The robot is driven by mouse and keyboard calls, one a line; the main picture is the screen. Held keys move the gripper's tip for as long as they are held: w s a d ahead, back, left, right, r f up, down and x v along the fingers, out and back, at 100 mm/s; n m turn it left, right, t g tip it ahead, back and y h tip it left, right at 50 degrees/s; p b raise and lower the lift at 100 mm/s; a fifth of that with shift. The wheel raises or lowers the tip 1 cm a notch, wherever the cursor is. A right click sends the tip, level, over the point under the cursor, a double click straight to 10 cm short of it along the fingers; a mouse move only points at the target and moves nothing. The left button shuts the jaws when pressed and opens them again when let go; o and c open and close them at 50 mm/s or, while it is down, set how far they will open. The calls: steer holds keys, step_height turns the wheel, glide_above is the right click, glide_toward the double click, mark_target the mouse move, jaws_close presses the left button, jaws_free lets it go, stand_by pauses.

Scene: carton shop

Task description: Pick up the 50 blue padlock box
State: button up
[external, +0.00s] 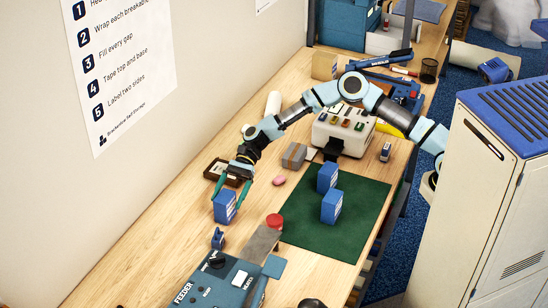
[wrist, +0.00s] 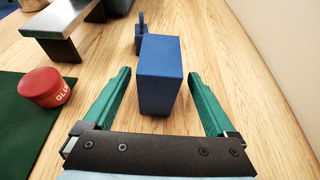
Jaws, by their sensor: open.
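A blue box (external: 224,207) with a white label stands upright on the wooden table at the left. My gripper (external: 229,192) is over it, pointing down. In the wrist view the plain blue face of this box (wrist: 160,75) stands between the two green fingers of my open gripper (wrist: 160,95), with a gap on each side. Two similar blue boxes stand on the green mat, one farther back (external: 327,178) and one nearer (external: 331,207). The print on the boxes is too small to read, so I cannot tell which is the 50 blue padlock box.
A small blue object (external: 218,238) stands just past the box. The feeder machine (external: 215,285), a red round piece (external: 274,221) and the green mat (external: 360,205) are nearby. A dark tray (external: 222,170) lies behind the gripper. The wall is close on the left.

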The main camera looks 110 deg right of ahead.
mark_target(220, 215)
steer(key=p+x, duration=0.2)
steer(key=x, duration=0.3)
steer(key=shift+a, duration=0.2)
steer(key=shift+w+a+f, duration=0.15)
steer(key=shift+w+f, duration=0.05)
steer(key=shift+w, duration=0.05)
jaws_close()
stand_by(0.4)
